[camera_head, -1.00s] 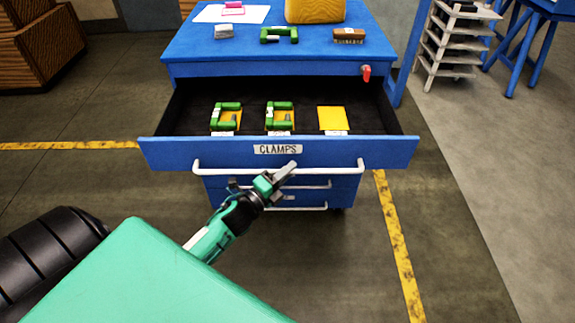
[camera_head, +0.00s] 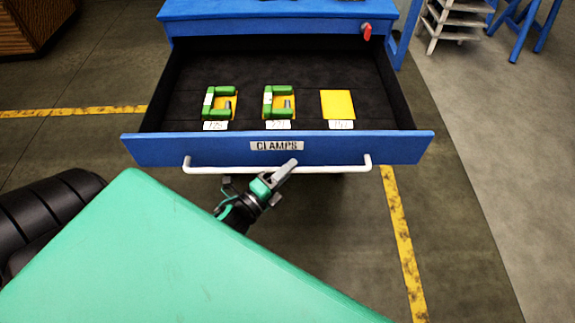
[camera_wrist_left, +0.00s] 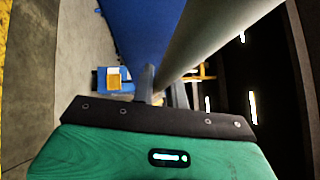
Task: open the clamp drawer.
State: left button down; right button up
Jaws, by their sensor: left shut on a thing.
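The clamp drawer (camera_head: 200,149) is blue, labelled CLAMPS, and stands pulled far out of the blue cabinet (camera_head: 270,28). Inside it, two green clamps (camera_head: 217,103) (camera_head: 277,102) lie on yellow pads at the left and middle; the right yellow pad (camera_head: 338,104) is bare. A white bar handle (camera_head: 335,169) runs along the drawer front. My left gripper (camera_head: 285,171) is shut on the handle, a little right of its middle. In the left wrist view the handle (camera_wrist_left: 215,35) passes large and close between the fingers. My right gripper is not in view.
A red tag-like part (camera_head: 367,31) is at the cabinet's upper right. A white rack (camera_head: 455,22) and a blue trestle (camera_head: 530,25) stand at the far right. A wooden crate (camera_head: 32,22) is at the far left. Floor with yellow lines is clear around the drawer.

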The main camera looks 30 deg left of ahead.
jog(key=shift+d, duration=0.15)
